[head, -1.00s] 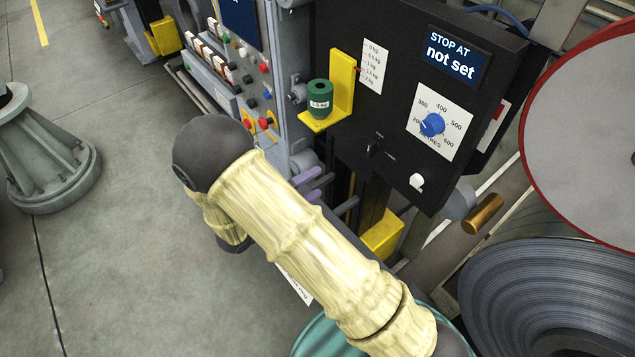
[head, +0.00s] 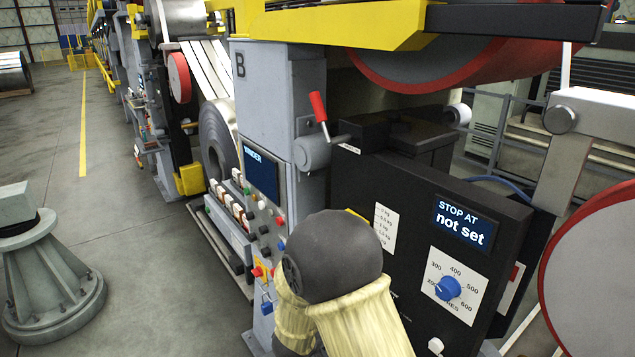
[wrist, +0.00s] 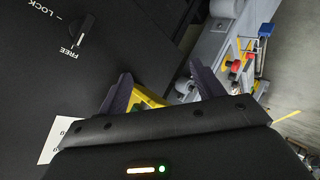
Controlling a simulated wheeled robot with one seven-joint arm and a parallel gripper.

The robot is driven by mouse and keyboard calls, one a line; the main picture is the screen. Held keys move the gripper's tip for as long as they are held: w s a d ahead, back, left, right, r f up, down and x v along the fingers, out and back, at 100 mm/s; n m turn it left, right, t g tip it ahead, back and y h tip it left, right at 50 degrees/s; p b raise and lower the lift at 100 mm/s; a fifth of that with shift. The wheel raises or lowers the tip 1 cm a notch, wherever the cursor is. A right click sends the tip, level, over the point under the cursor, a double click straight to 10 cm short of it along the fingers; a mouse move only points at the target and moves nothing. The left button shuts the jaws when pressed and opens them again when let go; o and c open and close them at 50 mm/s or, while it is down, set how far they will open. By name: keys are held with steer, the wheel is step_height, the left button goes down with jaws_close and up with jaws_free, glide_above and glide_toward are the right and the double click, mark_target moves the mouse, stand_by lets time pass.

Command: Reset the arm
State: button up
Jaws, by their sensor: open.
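My arm, in a cream sleeve with a dark grey joint, rises in the lower middle of the head view and hides part of the black panel (head: 428,215). My gripper is out of sight in the head view. In the wrist view my gripper (wrist: 160,92) shows two dark fingers set apart, open, with nothing seen between them but background. A yellow bracket (wrist: 147,103) shows beyond the fingers. The black panel with a LOCK/FREE switch (wrist: 79,35) fills the left of the wrist view; the switch handle is near FREE.
The panel carries a blue dial (head: 448,288) and a screen (head: 463,223) reading "STOP AT not set". Left of it stands a winder console (head: 262,172) with buttons and a red-handled lever (head: 319,108). A grey pedestal (head: 50,285) stands at far left. The floor (head: 140,240) between is clear.

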steer(key=s+d+r+m+g+y, duration=0.2)
steer(key=s+d+g, duration=0.2)
steer(key=s, duration=0.6)
steer(key=s+d+r+m+g+y, duration=0.2)
steer(key=s+d+r+g+y, duration=0.1)
steer(key=s+d, duration=0.5)
steer(key=shift+s+g, duration=0.5)
steer(key=shift+s, duration=0.4)
steer(key=shift+r, duration=0.1)
